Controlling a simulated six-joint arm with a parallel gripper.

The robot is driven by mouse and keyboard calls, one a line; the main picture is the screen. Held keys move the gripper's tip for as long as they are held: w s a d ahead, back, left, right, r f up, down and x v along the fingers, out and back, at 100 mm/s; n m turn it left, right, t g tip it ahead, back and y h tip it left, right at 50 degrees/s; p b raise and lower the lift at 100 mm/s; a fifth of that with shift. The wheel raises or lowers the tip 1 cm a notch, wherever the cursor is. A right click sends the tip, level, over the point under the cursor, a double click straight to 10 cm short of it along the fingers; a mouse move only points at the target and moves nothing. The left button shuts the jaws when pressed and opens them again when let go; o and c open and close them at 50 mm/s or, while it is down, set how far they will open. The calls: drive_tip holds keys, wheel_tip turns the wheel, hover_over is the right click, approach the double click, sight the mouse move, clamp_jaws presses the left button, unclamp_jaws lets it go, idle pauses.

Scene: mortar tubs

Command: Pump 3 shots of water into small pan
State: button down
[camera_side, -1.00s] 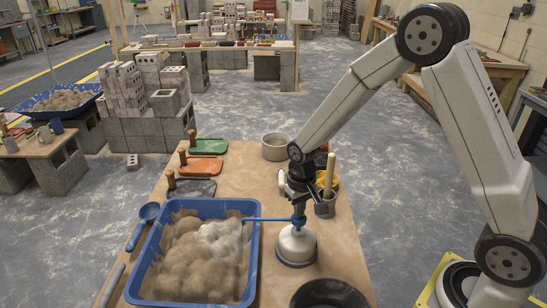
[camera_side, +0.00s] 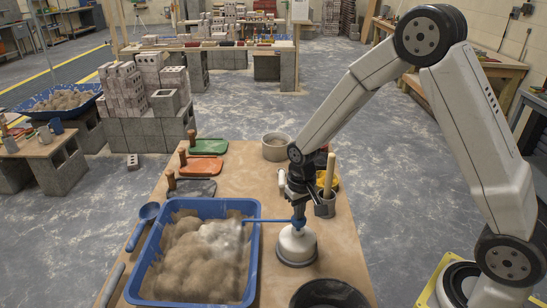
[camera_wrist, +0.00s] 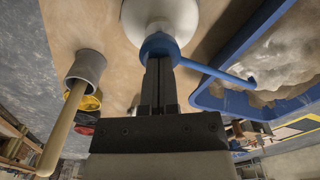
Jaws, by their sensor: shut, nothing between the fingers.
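A white pump bottle (camera_side: 296,247) with a blue pump head (camera_wrist: 160,46) stands on the wooden table. Its long blue spout (camera_side: 268,221) points left over the rim of a blue rectangular tub (camera_side: 255,262). The tub holds a heap of sandy material (camera_side: 190,262) with a paler patch below the spout's end. My gripper (camera_side: 298,216) is shut and empty, with its fingertips at the top of the pump head, seemingly touching it. The wrist view shows the closed fingers (camera_wrist: 158,68) against the blue head. I cannot tell whether water is flowing.
A grey cup with a wooden-handled tool (camera_side: 325,205) stands right of the bottle. A dark round bowl (camera_side: 328,292) is at the front and a beige pot (camera_side: 275,147) behind. Trowels (camera_side: 203,165) lie behind the tub; a blue ladle (camera_side: 146,215) lies left of it.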

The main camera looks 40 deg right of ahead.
drive_tip(key=shift+r, duration=1.7)
drive_tip(key=shift+f, duration=2.15)
drive_tip(key=shift+r, duration=2.15)
